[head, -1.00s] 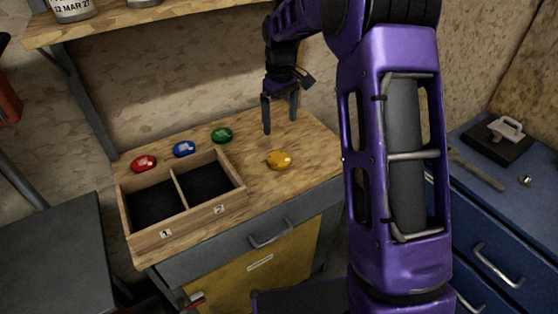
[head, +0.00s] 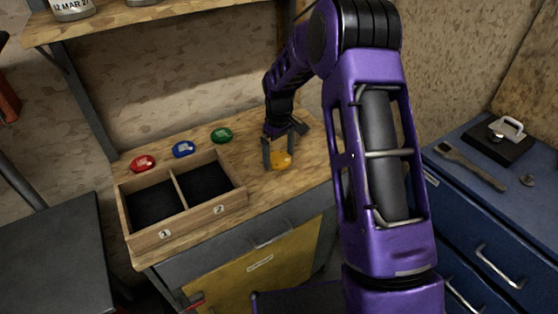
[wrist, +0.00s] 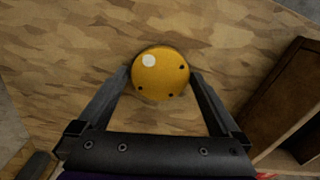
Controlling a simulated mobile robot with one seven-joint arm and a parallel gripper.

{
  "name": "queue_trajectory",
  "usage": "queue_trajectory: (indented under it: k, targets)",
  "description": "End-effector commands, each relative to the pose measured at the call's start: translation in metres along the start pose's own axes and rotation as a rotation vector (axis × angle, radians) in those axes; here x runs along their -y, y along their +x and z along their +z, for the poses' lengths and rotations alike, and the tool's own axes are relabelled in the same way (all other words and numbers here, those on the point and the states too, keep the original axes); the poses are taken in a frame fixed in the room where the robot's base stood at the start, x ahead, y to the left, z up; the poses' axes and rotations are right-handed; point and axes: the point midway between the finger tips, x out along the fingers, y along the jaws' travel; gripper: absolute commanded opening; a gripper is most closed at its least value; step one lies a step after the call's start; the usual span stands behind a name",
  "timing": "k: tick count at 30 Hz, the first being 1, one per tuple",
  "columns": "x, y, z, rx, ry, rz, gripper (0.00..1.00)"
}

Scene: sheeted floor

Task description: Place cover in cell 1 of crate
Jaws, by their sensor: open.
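The cover is most likely the round yellow piece (head: 281,160) on the wooden bench top, right of the crate. In the wrist view the yellow piece (wrist: 160,75) has a pale spot and several small dark holes. My gripper (head: 284,158) is lowered around it, with one finger on each side. The gripper (wrist: 160,80) is open; whether the fingers touch the piece I cannot tell. The wooden crate (head: 205,220) has two empty dark compartments, labelled 1 on the left and 2 on the right. Its edge also shows in the wrist view (wrist: 285,95).
A red piece (head: 143,163), a blue piece (head: 184,149) and a green piece (head: 221,135) lie in a row behind the crate. A shelf (head: 130,20) hangs above the bench at the back. A blue cabinet (head: 490,215) with a brush (head: 470,165) stands right.

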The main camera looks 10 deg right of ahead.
Motion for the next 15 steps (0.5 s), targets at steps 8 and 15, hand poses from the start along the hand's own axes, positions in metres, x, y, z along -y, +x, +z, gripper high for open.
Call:
queue_trajectory:
  k: [8, 15]
  targets:
    - [-0.0001, 0.0000, 0.0000, 0.000, 0.000, 0.001, 0.82]
    - [-0.0001, -0.0002, 0.0001, 0.000, -0.001, 0.000, 0.39]
